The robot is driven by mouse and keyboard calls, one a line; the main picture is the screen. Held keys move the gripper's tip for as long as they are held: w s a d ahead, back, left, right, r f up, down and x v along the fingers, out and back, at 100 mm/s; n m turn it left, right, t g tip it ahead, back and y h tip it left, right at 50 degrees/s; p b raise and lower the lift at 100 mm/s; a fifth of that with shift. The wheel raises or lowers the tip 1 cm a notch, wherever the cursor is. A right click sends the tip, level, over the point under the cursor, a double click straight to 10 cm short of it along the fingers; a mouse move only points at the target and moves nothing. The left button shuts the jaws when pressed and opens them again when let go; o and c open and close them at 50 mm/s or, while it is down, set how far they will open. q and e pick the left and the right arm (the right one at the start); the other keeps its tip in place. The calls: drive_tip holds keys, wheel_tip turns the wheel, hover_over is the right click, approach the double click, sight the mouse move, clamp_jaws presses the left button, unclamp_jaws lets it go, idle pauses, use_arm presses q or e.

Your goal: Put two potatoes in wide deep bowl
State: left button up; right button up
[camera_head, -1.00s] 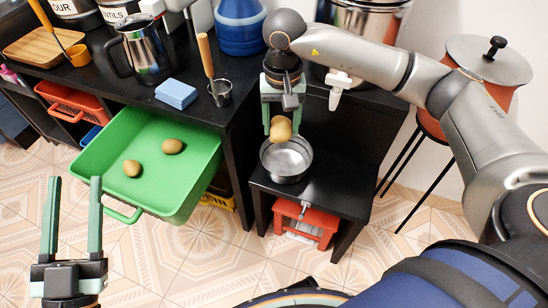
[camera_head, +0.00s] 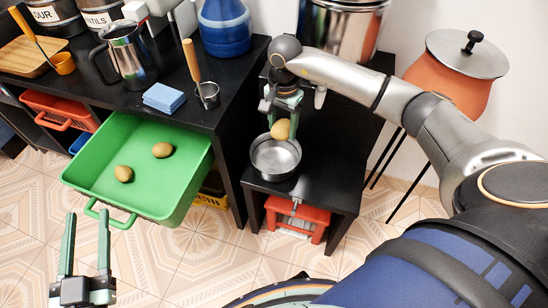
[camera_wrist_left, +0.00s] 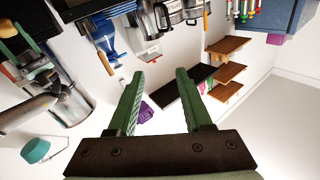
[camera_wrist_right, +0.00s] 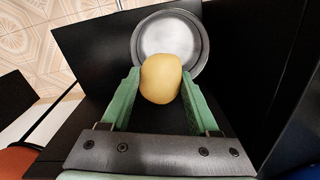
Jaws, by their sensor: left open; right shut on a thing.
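A potato (camera_head: 281,129) is held between the fingers of my right gripper (camera_head: 284,122). It hangs above the back part of the metal bowl (camera_head: 275,170), which stands on the low black table. In the right wrist view the potato (camera_wrist_right: 160,78) is between both green fingers, and the bowl (camera_wrist_right: 182,25) lies beyond it. The bowl's visible inside looks empty. Two more potatoes lie in the green drawer tray (camera_head: 190,190): one potato (camera_head: 162,150) towards the back and another potato (camera_head: 124,174) towards the front left. My left gripper (camera_head: 88,215) is open and empty, in front of the tray.
On the black counter stand a steel jug (camera_head: 128,52), a blue sponge stack (camera_head: 165,98), a small metal cup (camera_head: 208,95) and a blue container (camera_head: 224,27). A large orange pot (camera_head: 450,85) stands at the right. The tiled floor in front is clear.

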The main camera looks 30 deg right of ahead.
wheel_tip(320, 180, down, 2)
drive_tip(key=shift+f+b, duration=0.1)
drive_tip(key=shift+b, duration=0.55)
drive_tip(key=shift+f+b, duration=0.65)
drive_tip(key=shift+f, duration=0.2)
use_arm(q)
drive_tip(key=s+r+m+t+h, duration=0.1)
drive_tip(key=s+r+m+h, duration=0.1)
drive_tip(key=r, duration=0.3)
drive_tip(key=s+d+r+m+t+h, duration=0.1)
drive_tip(key=s+r+m+h, duration=0.1)
drive_tip(key=r+h, duration=0.2)
drive_tip(key=s+r+m+t+h, duration=0.2)
drive_tip(key=r, duration=0.4)
drive_tip(key=shift+s+d+m+h, duration=0.25)
drive_tip(key=shift+s+m+h, duration=0.05)
drive_tip(key=shift+m+h, duration=0.1)
use_arm(e)
drive_tip(key=shift+f, duration=0.2)
drive_tip(key=o, duration=1.5)
